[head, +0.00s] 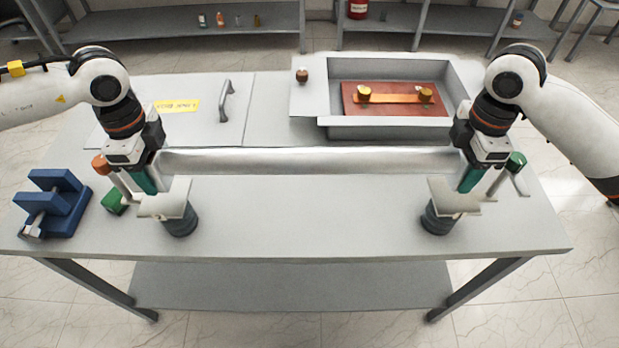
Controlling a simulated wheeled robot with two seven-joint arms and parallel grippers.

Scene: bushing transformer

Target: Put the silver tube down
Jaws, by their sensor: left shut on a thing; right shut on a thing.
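The long silver tube (310,161) lies level from left to right across the middle of the head view. My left gripper (146,180) is shut on its left end, and my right gripper (469,180) is shut on its right end. The grippers partly hide both ends. Two pale supports on dark round bases stand in front of the ends, the left support (170,203) and the right support (450,199). In the picture the tube is above and behind them. I cannot tell its exact height over the grey table (310,225).
A blue fixture (55,204) stands at the table's left edge, near a green block (114,202). A grey open box (385,132) with a red-brown board (395,108) is at the back right. A panel with a handle (227,100) is back left. The front middle table is clear.

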